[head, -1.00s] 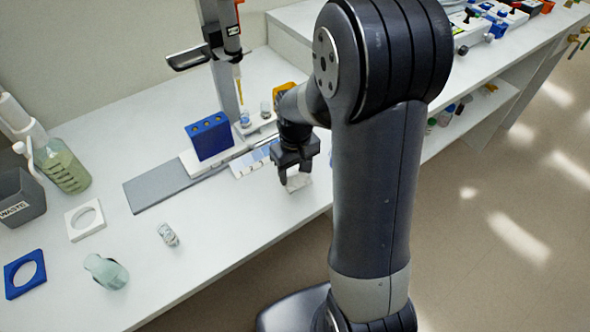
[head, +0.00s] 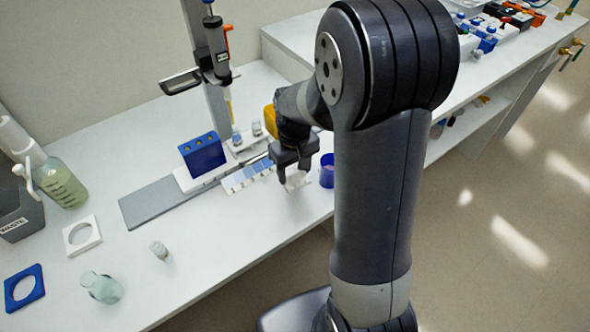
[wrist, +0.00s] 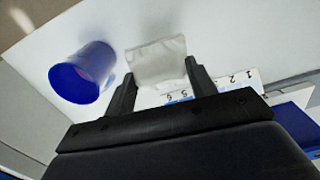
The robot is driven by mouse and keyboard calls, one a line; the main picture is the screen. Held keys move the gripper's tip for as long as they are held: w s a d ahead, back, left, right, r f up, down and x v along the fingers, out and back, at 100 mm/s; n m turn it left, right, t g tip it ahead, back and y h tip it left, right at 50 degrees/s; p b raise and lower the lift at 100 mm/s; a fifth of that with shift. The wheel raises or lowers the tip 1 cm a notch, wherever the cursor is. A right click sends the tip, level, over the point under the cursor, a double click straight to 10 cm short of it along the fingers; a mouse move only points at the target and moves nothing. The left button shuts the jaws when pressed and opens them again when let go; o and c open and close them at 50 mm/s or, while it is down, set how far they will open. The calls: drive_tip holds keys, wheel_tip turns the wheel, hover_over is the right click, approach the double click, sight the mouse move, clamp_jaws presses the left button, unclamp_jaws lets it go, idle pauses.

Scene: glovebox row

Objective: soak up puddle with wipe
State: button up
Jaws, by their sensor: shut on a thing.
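My gripper (head: 293,178) is shut on a pale, whitish wipe (wrist: 157,62) low over the white bench. In the wrist view the wipe spreads beyond the fingertips of my gripper (wrist: 160,72), close to the bench top. In the head view the wipe (head: 297,182) shows only as a small pale patch under the fingers. I cannot tell whether it touches the bench. I cannot make out a puddle in either view; it may be clear or hidden under the wipe.
A blue cup (head: 327,172) stands just right of my gripper; it also shows in the wrist view (wrist: 84,72). A numbered strip (head: 246,175) and blue rack (head: 203,153) lie left. A vial (head: 160,250) and flask (head: 101,287) stand nearer. The bench front edge is close.

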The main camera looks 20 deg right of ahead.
drive_tip(key=shift+r+p, duration=0.8)
drive_tip(key=shift+r, duration=0.5)
